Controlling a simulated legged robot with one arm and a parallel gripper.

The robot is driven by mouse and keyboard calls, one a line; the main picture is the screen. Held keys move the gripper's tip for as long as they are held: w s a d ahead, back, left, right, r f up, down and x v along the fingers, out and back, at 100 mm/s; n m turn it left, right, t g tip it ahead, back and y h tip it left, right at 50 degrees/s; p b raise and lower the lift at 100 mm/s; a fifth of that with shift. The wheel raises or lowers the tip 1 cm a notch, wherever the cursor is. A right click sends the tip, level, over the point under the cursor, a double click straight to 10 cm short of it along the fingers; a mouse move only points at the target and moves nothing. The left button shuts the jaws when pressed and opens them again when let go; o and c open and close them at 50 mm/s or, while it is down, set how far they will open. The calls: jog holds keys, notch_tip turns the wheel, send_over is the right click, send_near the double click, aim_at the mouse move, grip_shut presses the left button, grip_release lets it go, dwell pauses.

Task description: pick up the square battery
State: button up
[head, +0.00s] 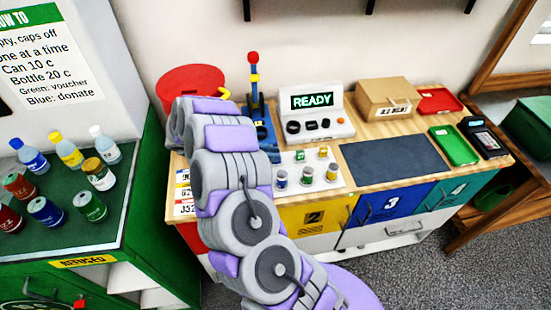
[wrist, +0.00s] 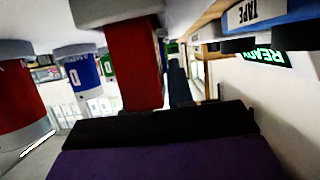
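A white pad (head: 318,184) on the wooden bench carries several small batteries. Behind the cylinders stand a small green block-shaped battery (head: 300,156) and a yellow one (head: 323,153); I cannot tell for sure which is the square battery. My arm rises left of the pad in the head view, and its end is hidden behind its own links. In the wrist view, a dark and purple part of my gripper (wrist: 165,122) fills the bottom. A red block-like shape (wrist: 133,65) stands above it; I cannot tell whether it is held. The fingertips are not clear.
A blue lever press (head: 262,130) and a READY panel (head: 313,101) stand behind the pad. A dark mat (head: 394,160), cardboard box (head: 386,97), red tray (head: 437,102) and green tray (head: 453,146) are to the right. A green counter (head: 90,235) with cans and bottles is at left.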

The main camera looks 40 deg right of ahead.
jog(key=shift+d, duration=0.1)
grip_shut()
